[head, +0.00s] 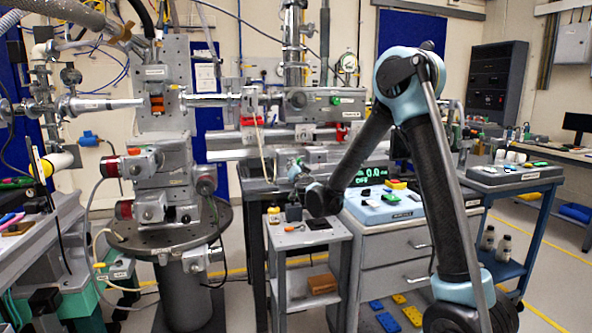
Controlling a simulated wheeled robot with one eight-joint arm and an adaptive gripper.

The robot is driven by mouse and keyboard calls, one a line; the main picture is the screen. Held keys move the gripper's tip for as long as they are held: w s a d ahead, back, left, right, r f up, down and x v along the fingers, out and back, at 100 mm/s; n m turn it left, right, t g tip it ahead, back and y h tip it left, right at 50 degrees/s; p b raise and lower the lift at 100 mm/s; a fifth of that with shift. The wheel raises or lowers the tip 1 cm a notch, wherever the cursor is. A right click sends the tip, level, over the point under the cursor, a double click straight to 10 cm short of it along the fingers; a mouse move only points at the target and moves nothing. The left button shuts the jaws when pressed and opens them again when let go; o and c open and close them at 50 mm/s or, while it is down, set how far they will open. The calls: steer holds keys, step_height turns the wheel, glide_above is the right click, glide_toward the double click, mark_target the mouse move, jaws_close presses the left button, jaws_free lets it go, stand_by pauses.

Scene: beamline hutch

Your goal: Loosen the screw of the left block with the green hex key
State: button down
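My arm reaches from the lower right up to its elbow and down to a dark wrist joint above a small grey side table (283,240). The end of the arm, with my gripper (293,172), is small and blends into the machinery behind, so its fingers cannot be made out. Several small items stand on the side table, among them a dark piece (293,212) and a flat black pad (318,223). I cannot make out the green hex key, the left block or its screw for sure.
A drawer cabinet with a pale tray (372,211) of coloured pieces stands right of the side table. A round-based instrument column (180,235) stands left. A blue cart (540,181) is at the right. A cardboard-coloured box (322,284) lies on the lower shelf.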

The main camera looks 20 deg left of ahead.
steer(key=shift+w, duration=0.1)
stand_by(0.4)
steer(key=n+y, duration=0.1)
steer(key=n, duration=0.3)
steer(key=shift+r, duration=0.1)
steer(key=shift+d+n, duration=0.1)
steer(key=shift+n, duration=0.2)
steer(key=shift+w+f+n, duration=0.15)
steer(key=shift+f+n, duration=0.1)
steer(key=shift+n, duration=0.95)
steer(key=shift+r+n+g+y, duration=0.15)
steer(key=shift+n+g+y, duration=0.15)
steer(key=shift+n, duration=0.7)
